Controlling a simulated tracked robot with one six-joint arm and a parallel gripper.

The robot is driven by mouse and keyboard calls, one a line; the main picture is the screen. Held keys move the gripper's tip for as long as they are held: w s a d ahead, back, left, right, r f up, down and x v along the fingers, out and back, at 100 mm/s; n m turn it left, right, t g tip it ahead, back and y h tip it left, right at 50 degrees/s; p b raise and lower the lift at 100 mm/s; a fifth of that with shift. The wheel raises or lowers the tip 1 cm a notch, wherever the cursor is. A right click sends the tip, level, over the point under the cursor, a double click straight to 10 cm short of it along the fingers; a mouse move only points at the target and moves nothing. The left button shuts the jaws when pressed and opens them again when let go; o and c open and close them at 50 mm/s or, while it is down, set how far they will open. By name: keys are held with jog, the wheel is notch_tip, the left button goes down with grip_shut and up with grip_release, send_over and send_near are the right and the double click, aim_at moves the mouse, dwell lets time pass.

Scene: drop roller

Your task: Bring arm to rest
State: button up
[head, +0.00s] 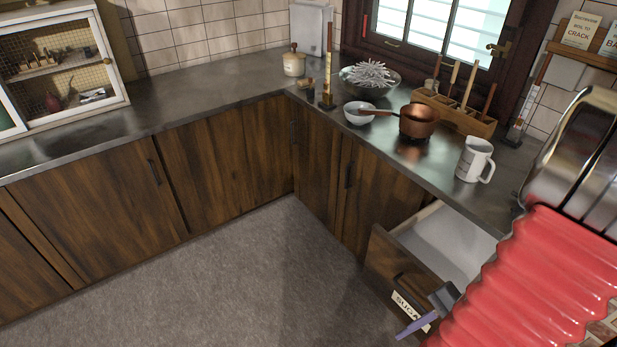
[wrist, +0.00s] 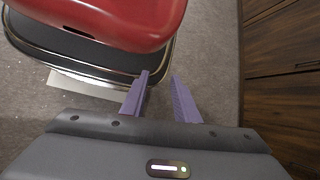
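My gripper (wrist: 160,75) points down over the grey floor in the wrist view. Its two purple fingers stand apart with nothing between them. In the head view, my gripper (head: 418,327) shows low on the right, in front of the open drawer (head: 395,258), with a purple finger over the floor. My red ribbed arm sleeve fills the lower right and hides part of the drawer and counter. I cannot tell whether the gripper touches the drawer front.
The drawer, with a partly hidden label, sticks out from the right-hand cabinets. A white jug (head: 475,160), copper pot (head: 418,120), white bowl (head: 358,116) and wooden utensil rack (head: 458,119) stand on the counter. The floor (head: 250,285) at left and centre is clear.

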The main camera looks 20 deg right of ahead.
jog(key=w+a+r+n+h, duration=0.4)
jog(key=w+r+n+h, duration=0.4)
jog(key=w+r, duration=0.5)
jog(key=w+a+r+n+t+y, duration=0.1)
jog(key=w+a+r+n+t, duration=0.1)
jog(key=a+r+n, duration=0.5)
jog(key=a+r+t, duration=0.1)
jog(key=a+r, duration=0.3)
jog(key=a, duration=0.4)
jog(key=shift+a+r+n, duration=0.2)
jog(key=shift+r+n, duration=0.15)
jog(key=shift+n, duration=0.05)
jog(key=shift+d, duration=0.1)
